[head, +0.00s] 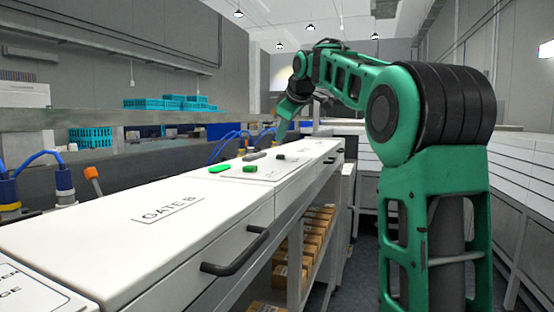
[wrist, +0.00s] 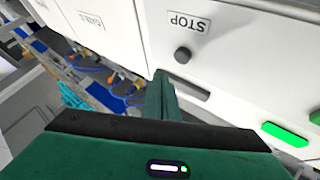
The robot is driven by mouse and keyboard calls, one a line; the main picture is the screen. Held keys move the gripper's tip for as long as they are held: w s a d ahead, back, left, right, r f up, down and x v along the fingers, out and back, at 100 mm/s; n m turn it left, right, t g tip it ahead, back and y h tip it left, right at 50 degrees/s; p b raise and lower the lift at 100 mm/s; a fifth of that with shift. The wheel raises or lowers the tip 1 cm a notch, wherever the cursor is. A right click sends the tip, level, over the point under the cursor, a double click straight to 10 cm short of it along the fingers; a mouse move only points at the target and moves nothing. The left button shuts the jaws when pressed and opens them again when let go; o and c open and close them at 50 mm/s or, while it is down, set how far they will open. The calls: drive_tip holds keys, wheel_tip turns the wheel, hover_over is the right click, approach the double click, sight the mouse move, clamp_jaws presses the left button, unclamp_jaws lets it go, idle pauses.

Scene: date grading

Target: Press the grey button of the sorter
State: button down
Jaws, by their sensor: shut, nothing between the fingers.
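The sorter's white top panel carries a grey bar-shaped button (head: 255,156), which also shows in the wrist view (wrist: 187,86). A dark round button (wrist: 183,55) sits beside it under an upside-down STOP label; it is also in the head view (head: 280,157). A bright green bar button (wrist: 285,134) is on the same panel, nearer in the head view (head: 219,169). My gripper (wrist: 160,78) is shut and empty, its fingertips just left of the grey button in the wrist view. I cannot tell its height above the panel. In the head view my gripper (head: 285,130) points down at the panel's far end.
A white cover marked GATE B (head: 165,211) with a black handle (head: 235,252) is at the front. Teal crates (head: 90,138) stand behind the sorter. Cartons (head: 305,243) fill shelves below. Blue hoses (head: 38,160) rise at the left.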

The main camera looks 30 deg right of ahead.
sight(282, 155)
drive_tip(key=shift+f, duration=1.35)
drive_tip(key=shift+s+f, duration=0.1)
drive_tip(key=shift+f, duration=0.75)
idle(2.0)
drive_tip(key=shift+r, duration=0.9)
drive_tip(key=shift+r, duration=2.5)
